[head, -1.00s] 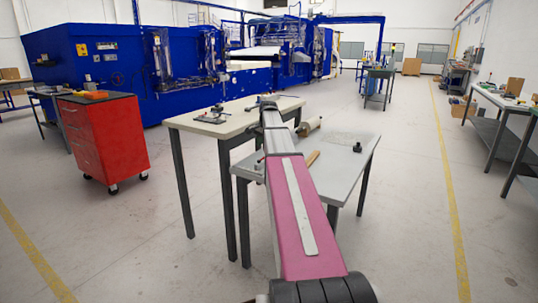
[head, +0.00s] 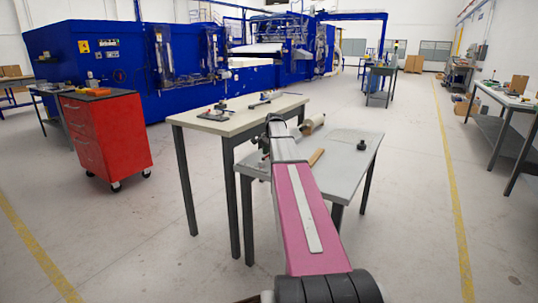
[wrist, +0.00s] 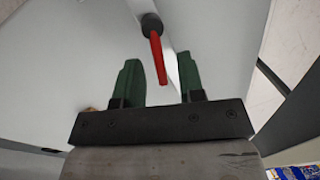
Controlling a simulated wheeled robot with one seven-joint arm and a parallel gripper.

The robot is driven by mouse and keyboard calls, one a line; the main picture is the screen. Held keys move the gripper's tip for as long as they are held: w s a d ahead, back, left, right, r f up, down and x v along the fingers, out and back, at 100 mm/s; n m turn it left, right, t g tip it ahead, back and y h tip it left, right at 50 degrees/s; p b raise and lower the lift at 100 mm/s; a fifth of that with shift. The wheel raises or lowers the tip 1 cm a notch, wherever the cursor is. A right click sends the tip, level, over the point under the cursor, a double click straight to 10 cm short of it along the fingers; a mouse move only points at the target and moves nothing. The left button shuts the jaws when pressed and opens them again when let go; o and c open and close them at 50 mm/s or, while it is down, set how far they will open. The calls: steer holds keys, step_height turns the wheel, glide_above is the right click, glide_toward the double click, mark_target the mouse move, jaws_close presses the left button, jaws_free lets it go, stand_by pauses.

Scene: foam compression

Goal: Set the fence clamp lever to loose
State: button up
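In the wrist view, a red lever (wrist: 157,62) with a round black hub (wrist: 151,25) lies over a pale metal strip (wrist: 171,76). I take it for the fence clamp lever. My gripper (wrist: 160,68) has dark green fingers, spread apart, one on each side of the lever. The lever's free end points toward the gripper body between the fingers. I see gaps beside the lever, and cannot tell any contact. In the head view my own arm hides the gripper, and I cannot make out the lever there.
A cream table (head: 218,126) with small fixtures (head: 222,111) stands beside a lower grey table (head: 345,178). The grey table holds a pale roll (head: 313,124), a wooden piece (head: 317,157) and a black knob (head: 361,145). A red tool cart (head: 108,140) stands left.

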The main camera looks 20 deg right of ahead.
steer(key=shift+f, duration=0.2)
jaws_close()
steer(key=shift+w+a+n, duration=0.15)
steer(key=shift+w+n, duration=0.1)
steer(key=shift+n, duration=0.55)
steer(key=shift+w+a+n, duration=0.1)
steer(key=shift+w+n, duration=0.15)
steer(key=shift+n, duration=0.55)
jaws_free()
step_height(320, 180, up, 11)
steer(key=s+d, duration=0.1)
steer(key=shift+s+d+f, duration=0.15)
steer(key=shift+s+f, duration=0.05)
steer(key=shift+s, duration=0.1)
